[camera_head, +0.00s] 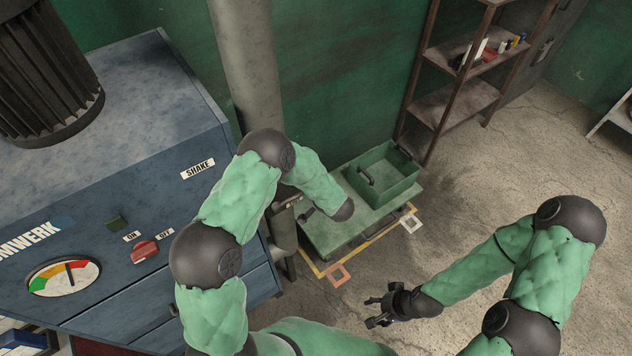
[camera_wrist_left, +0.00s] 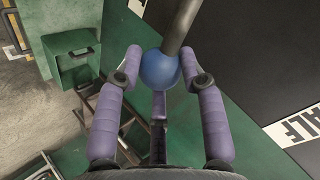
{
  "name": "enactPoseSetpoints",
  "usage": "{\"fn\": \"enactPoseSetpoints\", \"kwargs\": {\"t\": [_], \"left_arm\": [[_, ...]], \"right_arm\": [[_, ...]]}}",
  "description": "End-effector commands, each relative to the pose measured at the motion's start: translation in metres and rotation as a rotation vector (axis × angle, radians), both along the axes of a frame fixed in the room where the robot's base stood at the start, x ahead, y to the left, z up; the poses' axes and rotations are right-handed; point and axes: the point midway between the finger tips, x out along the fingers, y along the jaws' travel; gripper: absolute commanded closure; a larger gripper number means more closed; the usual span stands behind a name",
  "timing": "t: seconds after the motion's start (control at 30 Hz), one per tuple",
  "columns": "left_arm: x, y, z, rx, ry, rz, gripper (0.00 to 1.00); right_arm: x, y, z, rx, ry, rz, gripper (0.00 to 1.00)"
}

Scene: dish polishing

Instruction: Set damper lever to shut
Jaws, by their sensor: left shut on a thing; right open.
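In the left wrist view the damper lever shows as a grey rod (camera_wrist_left: 184,25) ending in a blue ball knob (camera_wrist_left: 159,70). My left gripper (camera_wrist_left: 161,62) has its two purple-padded fingers on either side of the knob and is shut on it. In the head view my left arm bends down beside the grey pipe; the knob and the left fingertips cannot be made out there. A black plate (camera_wrist_left: 260,60) beside the lever carries a partly cut-off label (camera_wrist_left: 300,122) reading "ALF". My right gripper (camera_head: 376,311) is open and empty above the floor.
A blue machine (camera_head: 130,200) with a gauge and red switch stands at left, next to the grey pipe (camera_head: 247,60). A green bin (camera_head: 385,172) sits on a green bench (camera_head: 345,235). A shelf rack (camera_head: 465,90) stands behind.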

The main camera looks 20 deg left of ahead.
Motion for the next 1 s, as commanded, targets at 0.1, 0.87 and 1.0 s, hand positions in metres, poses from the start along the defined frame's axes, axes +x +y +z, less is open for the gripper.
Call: {"fn": "enactPoseSetpoints", "kwargs": {"t": [0.1, 0.87, 1.0], "left_arm": [[0.001, 0.002, -0.006, 0.039, 0.047, -0.002, 1.0], [0.001, 0.006, -0.019, 0.092, 0.118, -0.003, 1.0], [0.001, 0.006, -0.019, 0.092, 0.117, -0.004, 0.5]], "right_arm": [[0.0, 0.0, 0.006, 0.0, 0.001, 0.0, 0.41], [0.0, 0.0, 0.01, 0.0, 0.0, 0.0, 0.41], [0.0, 0.0, 0.01, 0.0, 0.0, 0.0, 0.41]]}}
